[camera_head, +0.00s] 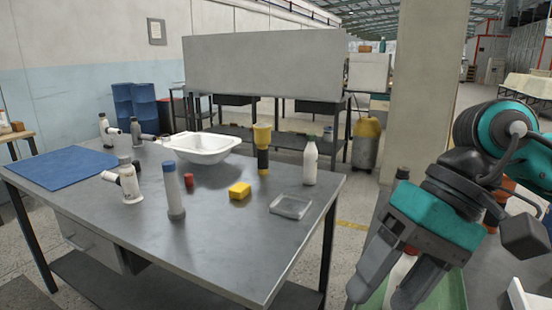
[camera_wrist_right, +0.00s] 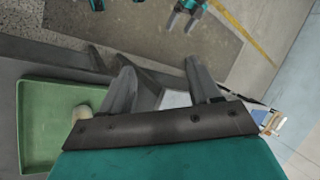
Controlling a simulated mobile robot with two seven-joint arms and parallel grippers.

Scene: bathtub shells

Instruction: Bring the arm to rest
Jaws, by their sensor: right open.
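My right gripper (camera_head: 380,296) is at the right of the head view, pointing down beside and partly over a green tray (camera_head: 455,294). Its fingers are apart, and I see nothing held between them. In the right wrist view the gripper (camera_wrist_right: 160,68) shows two spread grey fingers, with the green tray (camera_wrist_right: 45,92) to their left. No left arm shows in the head view. Small teal and grey parts, perhaps my left gripper (camera_wrist_right: 184,18), are at the top of the wrist view, too small to read.
A pillar (camera_head: 425,90) stands behind my right arm. The table's front is clear.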

